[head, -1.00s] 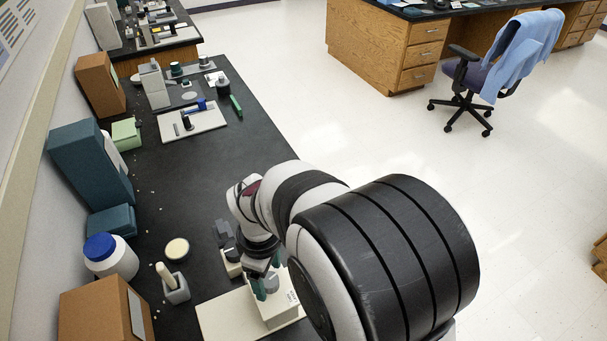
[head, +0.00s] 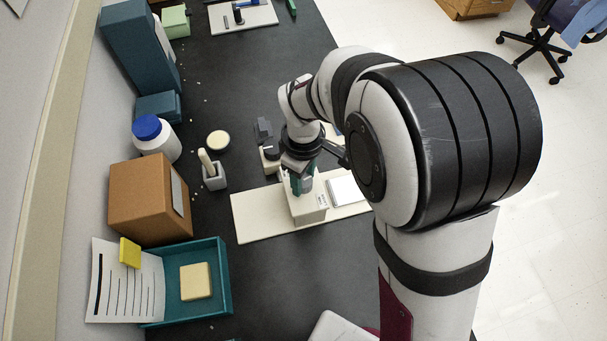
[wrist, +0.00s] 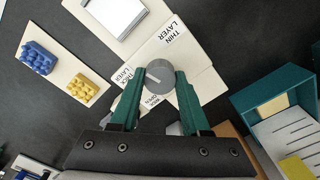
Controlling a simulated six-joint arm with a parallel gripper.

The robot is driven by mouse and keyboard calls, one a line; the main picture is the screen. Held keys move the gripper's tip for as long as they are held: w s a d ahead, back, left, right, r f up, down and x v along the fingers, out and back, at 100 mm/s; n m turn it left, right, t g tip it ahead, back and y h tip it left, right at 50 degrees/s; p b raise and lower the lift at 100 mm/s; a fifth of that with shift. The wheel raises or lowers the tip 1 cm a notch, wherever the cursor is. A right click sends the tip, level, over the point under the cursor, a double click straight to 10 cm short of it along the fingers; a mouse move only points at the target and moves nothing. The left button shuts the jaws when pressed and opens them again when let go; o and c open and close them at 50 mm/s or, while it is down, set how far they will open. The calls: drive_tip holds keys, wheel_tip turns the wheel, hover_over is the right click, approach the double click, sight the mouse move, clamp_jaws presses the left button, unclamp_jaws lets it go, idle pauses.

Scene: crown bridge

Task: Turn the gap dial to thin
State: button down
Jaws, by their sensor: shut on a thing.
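The grey round gap dial (wrist: 160,78) sits on a cream block in the wrist view, with a pale slanting line across its top. The teal fingers of my gripper (wrist: 161,84) are shut on the dial, one on each side. A THIN LAYER label (wrist: 170,38) lies beyond the dial, and a THICK LAYER label (wrist: 121,76) lies to its left. A third label (wrist: 151,102) is partly hidden between the fingers. I cannot tell which label the line marks. In the head view my gripper (head: 302,184) is over the cream block (head: 309,211).
Blue (wrist: 38,57) and yellow (wrist: 82,88) toothed pieces sit on a cream strip. A framed white pad (head: 346,190) lies right of the block. A teal tray (head: 222,270), brown box (head: 145,202) and small grey holder (head: 214,177) stand to the left. Dark bench space lies between.

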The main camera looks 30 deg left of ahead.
sight(304, 180)
drive_tip(key=shift+m, duration=0.9)
drive_tip(key=shift+c, duration=1.9)
unclamp_jaws()
wheel_tip(304, 180, up, 16)
drive_tip(key=shift+d, duration=0.1)
